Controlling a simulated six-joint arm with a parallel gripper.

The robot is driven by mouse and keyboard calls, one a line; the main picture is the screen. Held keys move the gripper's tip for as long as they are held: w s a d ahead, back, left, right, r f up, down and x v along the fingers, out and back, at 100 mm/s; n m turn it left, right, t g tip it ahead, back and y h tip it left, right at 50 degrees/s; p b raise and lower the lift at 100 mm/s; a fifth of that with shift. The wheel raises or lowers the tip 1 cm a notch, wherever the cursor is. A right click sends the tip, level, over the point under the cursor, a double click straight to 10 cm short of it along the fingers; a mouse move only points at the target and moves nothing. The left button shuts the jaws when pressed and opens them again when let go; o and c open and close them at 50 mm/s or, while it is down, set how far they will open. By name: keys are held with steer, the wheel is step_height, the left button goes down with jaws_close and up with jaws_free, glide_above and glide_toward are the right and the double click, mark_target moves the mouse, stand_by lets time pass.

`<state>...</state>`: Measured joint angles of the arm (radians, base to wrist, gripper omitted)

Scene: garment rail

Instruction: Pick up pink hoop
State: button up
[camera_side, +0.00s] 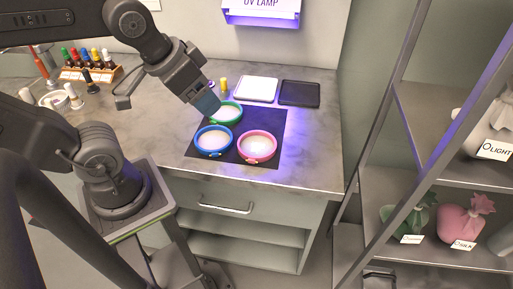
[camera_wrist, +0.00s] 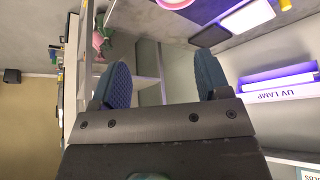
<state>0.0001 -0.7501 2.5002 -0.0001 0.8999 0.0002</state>
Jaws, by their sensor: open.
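The pink hoop (camera_side: 257,158) lies on a dark mat (camera_side: 231,163) on the counter, at the front right of a group of three, with a pale fill inside. The blue hoop (camera_side: 214,153) lies to its left, and the green hoop (camera_side: 236,120) lies behind the blue one. My gripper (camera_side: 207,104) is above the mat's back left, close to the green hoop in the picture and apart from the pink one. In the wrist view my gripper (camera_wrist: 162,80) is open and empty. A curved pink edge (camera_wrist: 175,4), likely the pink hoop, is cut off at the top there.
A white tray (camera_side: 257,88) and a dark tray (camera_side: 300,94) lie behind the mat. A UV lamp (camera_side: 261,14) hangs on the wall above. Small bottles (camera_side: 88,57) stand at the back left. A shelf rack with pink (camera_side: 462,223) and green bags is at right. The counter right of the mat is clear.

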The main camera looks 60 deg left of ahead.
steer(key=shift+c, duration=0.4)
steer(key=c, duration=0.5)
steer(key=n+g, duration=0.6)
steer(key=n, duration=1.1)
glide_above(242, 149)
step_height(242, 149, down, 10)
step_height(242, 149, down, 13)
steer(key=shift+s+f, duration=0.1)
steer(key=shift+f, duration=0.1)
